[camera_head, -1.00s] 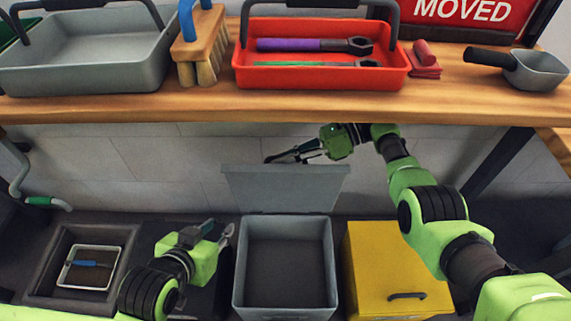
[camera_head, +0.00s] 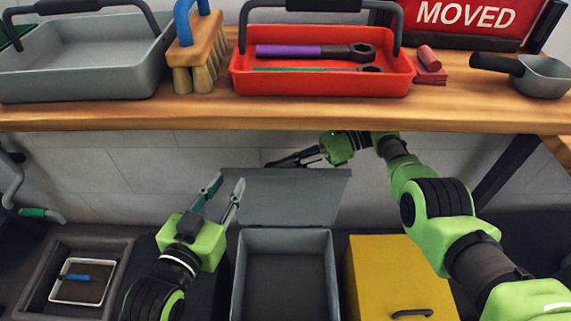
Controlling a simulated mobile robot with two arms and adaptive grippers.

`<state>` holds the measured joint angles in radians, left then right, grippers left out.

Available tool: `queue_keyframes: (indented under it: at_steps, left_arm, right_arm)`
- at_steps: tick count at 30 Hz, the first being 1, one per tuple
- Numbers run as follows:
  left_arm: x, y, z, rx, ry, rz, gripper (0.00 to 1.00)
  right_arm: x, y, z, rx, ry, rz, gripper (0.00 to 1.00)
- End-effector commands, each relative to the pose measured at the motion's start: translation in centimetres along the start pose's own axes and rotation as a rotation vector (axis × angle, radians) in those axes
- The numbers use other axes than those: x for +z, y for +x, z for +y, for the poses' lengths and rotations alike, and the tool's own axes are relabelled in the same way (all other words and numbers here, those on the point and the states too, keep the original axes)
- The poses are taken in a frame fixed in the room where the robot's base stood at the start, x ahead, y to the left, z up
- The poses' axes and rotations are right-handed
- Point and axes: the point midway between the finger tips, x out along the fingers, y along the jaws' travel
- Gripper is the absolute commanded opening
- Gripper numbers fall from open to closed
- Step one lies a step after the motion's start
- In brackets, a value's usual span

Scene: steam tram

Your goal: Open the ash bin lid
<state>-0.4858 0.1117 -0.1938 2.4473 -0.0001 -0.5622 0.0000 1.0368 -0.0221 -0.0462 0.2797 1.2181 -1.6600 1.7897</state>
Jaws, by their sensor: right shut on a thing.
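The grey bin (camera_head: 241,270) stands open below the bench, and its inside looks empty. Its grey lid (camera_head: 285,195) is raised and stands up at the bin's back edge. My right gripper (camera_head: 290,160) is at the lid's top edge, shut on the lid; the exact grip is small and partly hidden. My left gripper (camera_head: 223,187) is open and empty, fingers pointing up, just left of the lid and above the bin's left side.
A yellow bin (camera_head: 385,270) with a dark handle, its top closed, stands right of the grey bin. A dark recess at left holds a small tray (camera_head: 61,297) with a blue item. The wooden bench (camera_head: 300,118) above carries a grey toolbox, brush, red toolbox and scoop.

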Motion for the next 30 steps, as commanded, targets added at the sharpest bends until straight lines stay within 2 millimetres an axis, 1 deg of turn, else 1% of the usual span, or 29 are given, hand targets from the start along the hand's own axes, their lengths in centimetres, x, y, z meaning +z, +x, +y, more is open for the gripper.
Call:
queue_keyframes:
  at_steps: [3,4,5,6,20,29,30]
  left_arm:
    - [0.0,0.0,0.0,0.000,0.000,-0.001,0.26]
    - [0.0,0.0,0.0,0.000,0.000,-0.001,0.26]
    - [0.0,0.0,0.0,0.000,0.000,-0.001,0.26]
    - [0.0,0.0,0.0,0.000,0.000,-0.001,0.26]
    - [0.1,0.0,0.0,0.001,0.000,-0.002,0.26]
    - [0.1,0.0,0.0,0.000,0.000,-0.002,0.26]
    - [0.0,0.0,0.0,0.000,0.000,-0.002,0.26]
  right_arm:
    - [-0.1,0.0,0.0,-0.001,0.001,0.002,0.00]
    - [-0.1,0.0,0.0,-0.001,0.001,0.002,0.17]
    - [-0.1,0.0,0.0,-0.001,0.001,0.002,0.25]
    - [-0.1,0.0,0.0,0.000,0.001,0.002,0.26]
    - [0.2,-0.1,0.1,0.000,-0.002,0.000,0.26]
    - [2.0,-0.8,1.1,-0.001,-0.003,0.000,0.26]
    - [2.5,-1.0,1.4,-0.001,-0.005,0.000,0.26]
